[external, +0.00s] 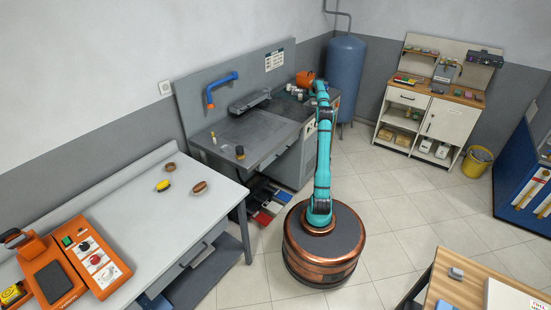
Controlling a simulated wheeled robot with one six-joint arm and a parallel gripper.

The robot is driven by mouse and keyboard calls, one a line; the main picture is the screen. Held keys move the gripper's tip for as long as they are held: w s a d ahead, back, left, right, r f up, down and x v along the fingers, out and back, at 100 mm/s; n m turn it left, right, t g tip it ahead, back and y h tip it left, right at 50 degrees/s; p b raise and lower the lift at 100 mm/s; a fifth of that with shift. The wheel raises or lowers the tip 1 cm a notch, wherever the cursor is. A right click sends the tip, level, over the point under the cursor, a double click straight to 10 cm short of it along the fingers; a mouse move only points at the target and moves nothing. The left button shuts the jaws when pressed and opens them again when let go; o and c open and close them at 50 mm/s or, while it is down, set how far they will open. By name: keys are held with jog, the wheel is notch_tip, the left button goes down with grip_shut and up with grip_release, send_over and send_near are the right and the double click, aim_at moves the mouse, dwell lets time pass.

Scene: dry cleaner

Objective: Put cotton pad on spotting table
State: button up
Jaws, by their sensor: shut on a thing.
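My gripper (300,93) is at the far end of my raised teal arm, over the right back part of the grey bench. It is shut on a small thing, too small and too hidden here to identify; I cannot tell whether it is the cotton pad. I see no cotton pad clearly elsewhere. The dark grey worktop with a blue bent pipe on its back panel looks like the spotting table (250,138). It lies to the left of and nearer than my gripper.
Small pale items (292,88) and an orange container (304,79) stand near my gripper. A dark-and-yellow pot (240,153) stands on the worktop's front. A light table (150,215) with brushes is at left. A blue tank (346,66) stands behind. Floor to the right is clear.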

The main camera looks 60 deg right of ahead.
jog(key=shift+f, duration=0.15)
jog(key=o, duration=0.9)
jog(key=v, duration=1.2)
